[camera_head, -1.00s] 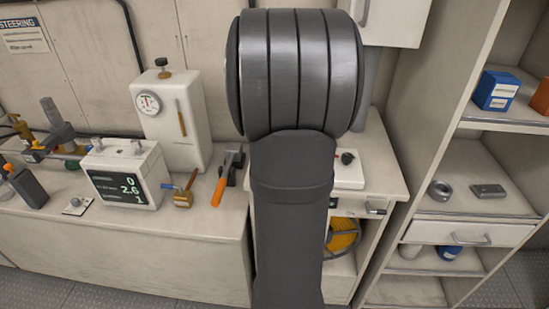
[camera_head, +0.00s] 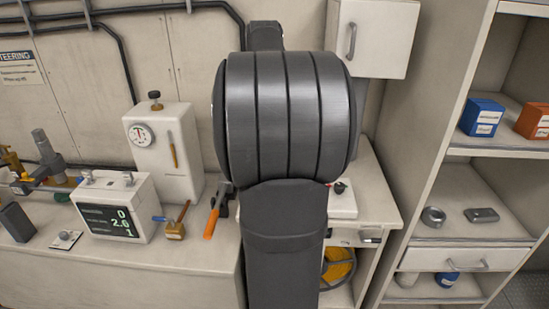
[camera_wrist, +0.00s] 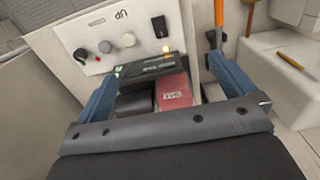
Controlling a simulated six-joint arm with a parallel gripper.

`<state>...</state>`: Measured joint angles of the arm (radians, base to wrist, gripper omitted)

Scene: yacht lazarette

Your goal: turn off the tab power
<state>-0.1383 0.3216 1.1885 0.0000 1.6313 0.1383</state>
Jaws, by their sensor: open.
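A black block with faint lettering (camera_wrist: 150,65) and a red block with pale lettering (camera_wrist: 174,92) lie between the blue fingers of my gripper (camera_wrist: 160,68). I cannot tell whether the fingers touch them, nor which control is the tab power. In the head view, my arm hides the gripper. Part of a white box with a dark knob (camera_head: 341,187) shows right of the arm.
A wall cabinet (camera_head: 372,38) hangs above right. Open shelves (camera_head: 487,151) rise at the right.

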